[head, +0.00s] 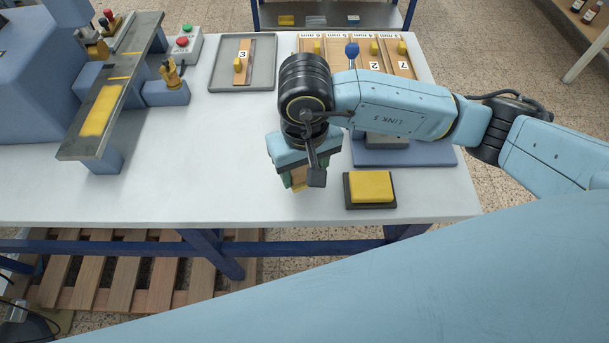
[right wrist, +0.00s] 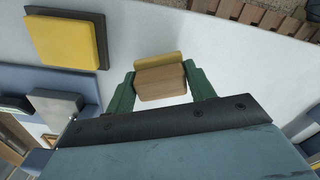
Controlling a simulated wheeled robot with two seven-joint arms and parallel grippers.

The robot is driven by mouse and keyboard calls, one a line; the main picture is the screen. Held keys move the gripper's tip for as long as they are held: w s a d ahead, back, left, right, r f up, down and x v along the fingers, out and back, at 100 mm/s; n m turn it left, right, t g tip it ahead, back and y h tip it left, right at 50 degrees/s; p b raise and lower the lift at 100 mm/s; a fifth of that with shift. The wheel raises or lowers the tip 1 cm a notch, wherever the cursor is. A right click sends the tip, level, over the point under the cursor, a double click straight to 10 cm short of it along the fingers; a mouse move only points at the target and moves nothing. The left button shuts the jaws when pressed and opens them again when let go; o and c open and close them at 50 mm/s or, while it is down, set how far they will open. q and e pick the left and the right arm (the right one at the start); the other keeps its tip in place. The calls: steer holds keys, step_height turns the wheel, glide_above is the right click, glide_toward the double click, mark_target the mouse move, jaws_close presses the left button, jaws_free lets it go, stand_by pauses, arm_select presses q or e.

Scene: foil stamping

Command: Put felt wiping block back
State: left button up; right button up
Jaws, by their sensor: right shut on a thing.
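My right gripper (head: 299,178) hangs over the front of the white table. In the right wrist view its green fingers (right wrist: 161,88) are shut on a small tan block with a yellowish layer, the felt wiping block (right wrist: 160,82). I cannot tell whether the block touches the table. A yellow pad in a dark tray (head: 370,187) lies to the right of the gripper, apart from it; it also shows in the right wrist view (right wrist: 64,40). My left gripper is not in view.
A blue-grey press (head: 35,70) with a yellow-marked rail (head: 100,110) stands at the left. A grey tray (head: 222,76) holds a piece marked 3. A wooden rack (head: 309,42) with numbered pieces is at the back right. The table's left front is clear.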

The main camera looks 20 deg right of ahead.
mark_target(304, 180)
step_height(304, 180, down, 3)
steer(key=shift+f, duration=0.15)
steer(key=shift+f, duration=0.15)
steer(key=o, duration=1)
steer(key=shift+c, duration=0.2)
